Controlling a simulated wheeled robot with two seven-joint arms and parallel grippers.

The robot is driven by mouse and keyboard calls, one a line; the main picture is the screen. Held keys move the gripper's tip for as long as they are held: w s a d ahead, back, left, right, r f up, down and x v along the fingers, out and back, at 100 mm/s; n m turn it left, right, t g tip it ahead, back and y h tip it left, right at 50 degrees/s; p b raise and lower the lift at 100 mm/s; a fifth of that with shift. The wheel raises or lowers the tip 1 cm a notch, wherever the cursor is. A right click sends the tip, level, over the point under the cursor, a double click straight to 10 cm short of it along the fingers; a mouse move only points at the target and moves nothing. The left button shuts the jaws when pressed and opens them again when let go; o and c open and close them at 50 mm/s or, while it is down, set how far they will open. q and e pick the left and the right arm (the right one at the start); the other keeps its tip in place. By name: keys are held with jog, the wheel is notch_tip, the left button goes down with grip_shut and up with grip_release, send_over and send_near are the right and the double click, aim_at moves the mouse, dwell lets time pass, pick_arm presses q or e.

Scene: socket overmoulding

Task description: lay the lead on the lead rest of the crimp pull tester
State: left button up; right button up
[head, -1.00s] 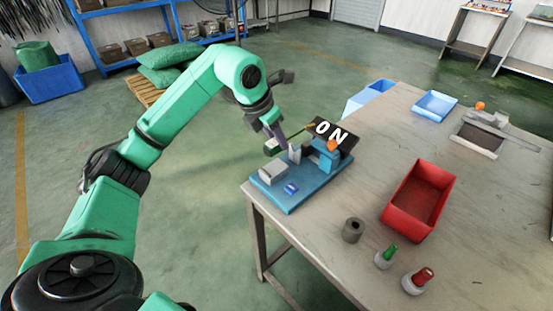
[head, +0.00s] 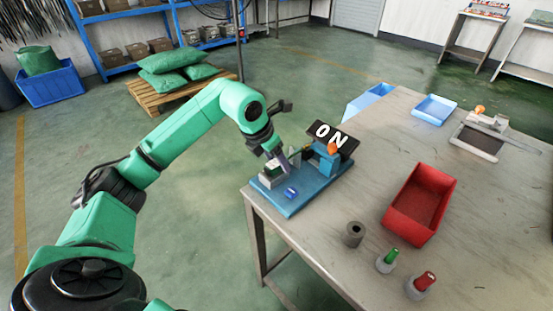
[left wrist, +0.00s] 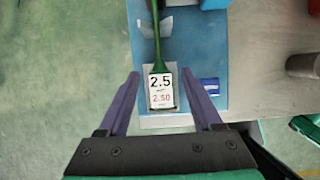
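The crimp pull tester (head: 305,197) has a blue base at the table's near left corner, with a grey rest block (head: 268,182) at its near left end. The lead shows best in the left wrist view: a green cable (left wrist: 156,45) ending in a white tag (left wrist: 161,98) reading "2.5" and "2.50". The tag lies over the grey block (left wrist: 165,122); whether it touches cannot be told. My left gripper (left wrist: 160,75) has its two purple fingers apart, one on each side of the lead, with gaps to both. In the head view my left gripper (head: 281,160) is low over the tester. My right gripper is not seen.
A grey cylinder (head: 353,234), a green-capped bottle (head: 387,260), a red-capped bottle (head: 420,285) and a red bin (head: 420,203) stand to the right.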

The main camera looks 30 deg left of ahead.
pick_arm(q)
jog(key=shift+r, duration=0.2)
jog(key=v, duration=1.2)
